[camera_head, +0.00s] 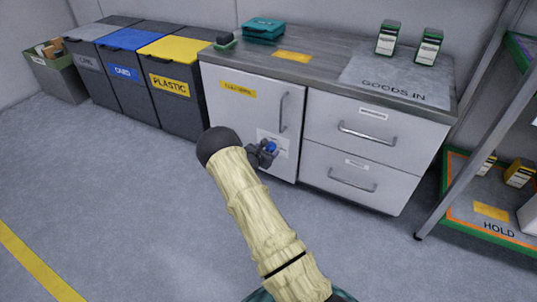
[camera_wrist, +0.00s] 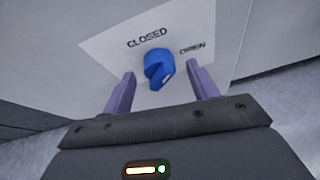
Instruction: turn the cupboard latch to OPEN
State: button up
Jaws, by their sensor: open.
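The cupboard latch is a blue knob (camera_wrist: 156,66) on a white label plate (camera_wrist: 100,52) on the cupboard door (camera_head: 252,108). The plate reads CLOSED above the knob and OPEN to its upper right. A small pale mark shows on the knob's lower right side. In the wrist view my gripper (camera_wrist: 161,76) is open, with one purple finger on each side of the knob and visible gaps between. I cannot tell how deep the fingertips reach. In the head view my gripper (camera_head: 264,155) is at the door's lower part, partly hidden by my arm, and the blue knob (camera_head: 271,147) shows beside it.
The door handle (camera_head: 284,112) is above the latch. Drawers with bar handles (camera_head: 367,134) are to the right. Grey bins (camera_head: 170,100) stand to the left. A shelf rack (camera_head: 470,130) is at the far right. The floor in front is clear.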

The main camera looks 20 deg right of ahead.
jog(key=shift+x, duration=0.75)
grip_shut()
jog(key=shift+a, duration=0.1)
jog(key=shift+w+a, duration=0.1)
